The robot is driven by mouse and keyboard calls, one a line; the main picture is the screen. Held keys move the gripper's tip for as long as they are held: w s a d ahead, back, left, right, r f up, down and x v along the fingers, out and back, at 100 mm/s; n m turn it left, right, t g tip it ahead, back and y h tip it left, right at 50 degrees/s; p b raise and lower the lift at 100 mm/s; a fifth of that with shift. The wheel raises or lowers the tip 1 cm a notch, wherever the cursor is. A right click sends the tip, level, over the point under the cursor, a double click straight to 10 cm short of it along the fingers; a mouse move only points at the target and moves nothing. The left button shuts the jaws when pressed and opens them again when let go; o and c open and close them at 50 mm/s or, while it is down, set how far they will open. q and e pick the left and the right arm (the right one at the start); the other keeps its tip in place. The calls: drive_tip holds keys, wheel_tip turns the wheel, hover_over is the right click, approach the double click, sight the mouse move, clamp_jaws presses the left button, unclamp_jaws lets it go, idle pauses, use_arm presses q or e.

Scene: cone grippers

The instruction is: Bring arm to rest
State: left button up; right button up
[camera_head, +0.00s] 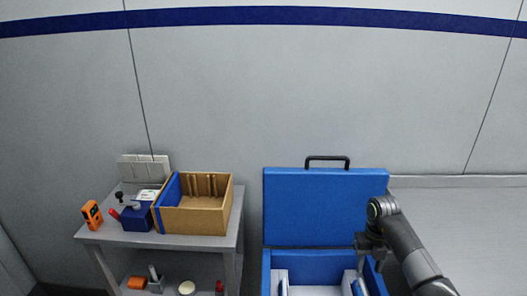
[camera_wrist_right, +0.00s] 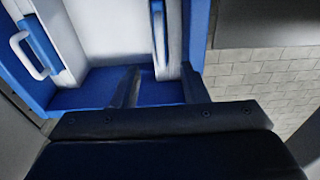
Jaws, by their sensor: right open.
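My right arm (camera_head: 408,248) comes in from the lower right in the head view. My right gripper (camera_head: 368,262) points down over the right part of an open blue case (camera_head: 325,208). I cannot tell whether the fingers touch the case. My left gripper is not in view.
A grey cart (camera_head: 195,241) at the left carries a wooden box (camera_head: 205,222), a blue container (camera_head: 137,219) and an orange device (camera_head: 92,214). The case's raised lid has a black handle (camera_head: 327,159). A white handle (camera_wrist_right: 28,55) shows in the wrist view. Floor right of the case looks clear.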

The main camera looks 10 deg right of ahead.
drive_tip(key=w+a+f+n+t+y, duration=0.1)
drive_tip(key=w+a+f+t+y, duration=0.2)
drive_tip(key=a, duration=0.5)
drive_tip(key=a+r+m+t+y, duration=0.5)
drive_tip(key=a+r+t+y, duration=0.2)
drive_tip(key=a+r+t, duration=0.5)
drive_tip(key=s+d+r+m+t+h, duration=0.2)
drive_tip(key=s+d+m+t+h, duration=0.1)
drive_tip(key=d+m+h, duration=0.5)
drive_tip(key=s+d+r+m+t+h, duration=0.35)
drive_tip(key=m+h, duration=0.25)
drive_tip(key=m, duration=0.5)
drive_tip(key=s+d+f+m+g+h, duration=0.4)
drive_tip(key=s+f+m+g, duration=0.3)
drive_tip(key=s+a+f+m+g+y, duration=0.25)
drive_tip(key=s+a+f+g, duration=0.2)
drive_tip(key=s, duration=0.45)
drive_tip(key=s+a+f+m+g+y, duration=0.1)
drive_tip(key=s+a+f+g+y, duration=0.3)
drive_tip(key=s, duration=0.5)
wheel_tip(320, 180, down, 26)
drive_tip(key=s+d+g, duration=0.2)
drive_tip(key=s+a+f+g+p, duration=0.1)
drive_tip(key=s+f, duration=1.3)
drive_tip(key=f, duration=0.1)
drive_tip(key=shift+s+g, duration=0.2)
drive_tip(key=shift+g, duration=0.1)
